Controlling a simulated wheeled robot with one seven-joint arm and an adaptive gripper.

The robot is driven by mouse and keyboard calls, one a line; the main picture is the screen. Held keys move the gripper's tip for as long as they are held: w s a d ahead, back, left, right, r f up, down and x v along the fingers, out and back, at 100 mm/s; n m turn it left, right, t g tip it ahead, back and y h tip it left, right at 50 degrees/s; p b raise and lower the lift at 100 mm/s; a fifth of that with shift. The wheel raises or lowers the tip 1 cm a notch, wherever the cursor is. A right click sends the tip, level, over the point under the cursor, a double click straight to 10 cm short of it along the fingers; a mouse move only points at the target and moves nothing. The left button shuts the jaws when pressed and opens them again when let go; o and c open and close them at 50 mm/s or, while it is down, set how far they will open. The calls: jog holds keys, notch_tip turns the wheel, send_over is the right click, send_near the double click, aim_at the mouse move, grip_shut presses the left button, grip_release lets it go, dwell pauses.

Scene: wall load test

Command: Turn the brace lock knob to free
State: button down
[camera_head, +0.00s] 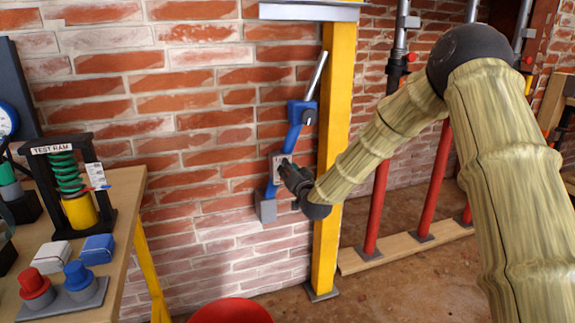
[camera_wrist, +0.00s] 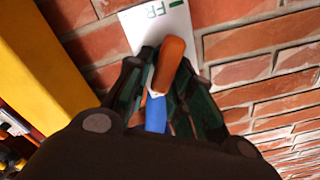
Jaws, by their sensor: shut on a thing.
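The blue brace (camera_head: 291,138) runs up the brick wall beside the yellow post, with a grey foot at its bottom and a grey rod angled up from its top. My gripper (camera_head: 288,172) reaches the brace's lower half, at a pale plate (camera_head: 277,161). In the wrist view, my gripper (camera_wrist: 166,75) has its dark fingers on both sides of an orange lock knob (camera_wrist: 170,62) and is shut on it. Behind the knob is a white label (camera_wrist: 146,22) with green letters "FR"; the rest is covered. The blue brace (camera_wrist: 155,115) shows between the fingers. The knob is hidden in the head view.
A yellow post (camera_head: 333,150) stands close right of the brace. Red props (camera_head: 378,190) stand on a wooden board further right. A wooden bench (camera_head: 125,215) at left carries a test ram (camera_head: 70,185) and red and blue buttons. A red round thing (camera_head: 230,311) is at the bottom.

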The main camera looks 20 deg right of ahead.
jog(key=m, duration=0.4)
jog(key=d+f+m+p, duration=0.1)
jog(key=shift+m, duration=0.4)
jog(key=m, duration=0.2)
jog(key=f+m+b, duration=0.1)
jog(key=m, duration=0.2)
jog(key=shift+m, duration=0.4)
jog(key=c, duration=1.4)
grip_release()
jog(key=shift+d, duration=0.1)
jog(key=shift+r, duration=0.1)
jog(key=s, duration=1.2)
jog(key=shift+d, duration=0.2)
